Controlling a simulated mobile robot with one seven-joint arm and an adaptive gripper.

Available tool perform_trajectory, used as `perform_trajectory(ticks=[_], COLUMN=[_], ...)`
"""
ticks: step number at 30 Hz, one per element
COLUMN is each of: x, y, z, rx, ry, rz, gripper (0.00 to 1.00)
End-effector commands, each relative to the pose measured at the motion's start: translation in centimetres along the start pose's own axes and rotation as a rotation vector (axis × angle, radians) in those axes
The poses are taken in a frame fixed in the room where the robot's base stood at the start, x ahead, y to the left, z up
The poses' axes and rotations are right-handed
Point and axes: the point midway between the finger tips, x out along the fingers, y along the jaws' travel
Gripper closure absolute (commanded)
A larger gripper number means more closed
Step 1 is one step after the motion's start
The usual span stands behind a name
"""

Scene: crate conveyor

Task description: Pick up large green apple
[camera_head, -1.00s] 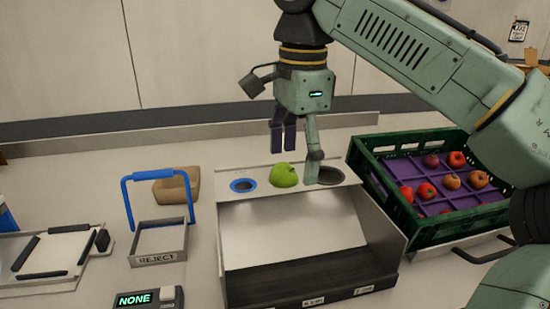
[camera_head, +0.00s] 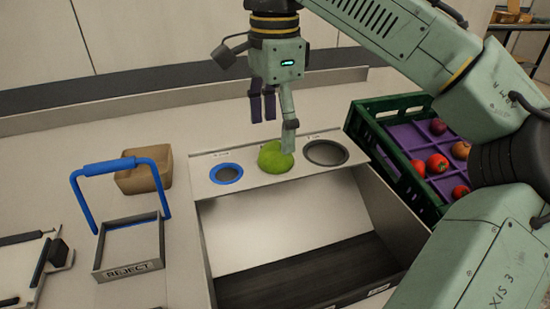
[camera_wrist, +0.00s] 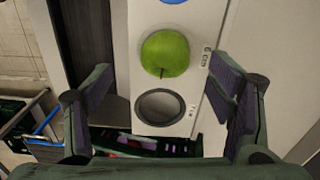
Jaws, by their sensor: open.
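The large green apple (camera_head: 274,158) sits on the top plate of the grey chute box, between a blue-rimmed hole and a dark-rimmed hole. My gripper (camera_head: 274,115) is open and empty, with its fingers above the apple; one fingertip overlaps the apple's right side in the head view. In the wrist view the apple (camera_wrist: 165,54) lies on the white plate between the two spread fingers, ahead of them. I cannot tell whether a finger touches it.
The blue-rimmed hole (camera_head: 226,173) is left of the apple and the dark-rimmed hole (camera_head: 325,153) right. A green crate (camera_head: 397,159) with red fruit stands at right. A REJECT tray (camera_head: 128,268) with a blue handle and a brown box (camera_head: 143,181) stand at left.

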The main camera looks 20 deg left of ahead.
Motion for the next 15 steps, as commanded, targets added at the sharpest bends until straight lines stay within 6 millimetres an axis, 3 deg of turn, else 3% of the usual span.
perform_trajectory(ticks=[5,15], x=[1.2,5.4], y=[-0.1,-0.5], z=[-0.2,-0.5], rx=[0.0,0.0], ry=[0.0,0.0], rz=[0.001,-0.001], gripper=[0.25,0.25])
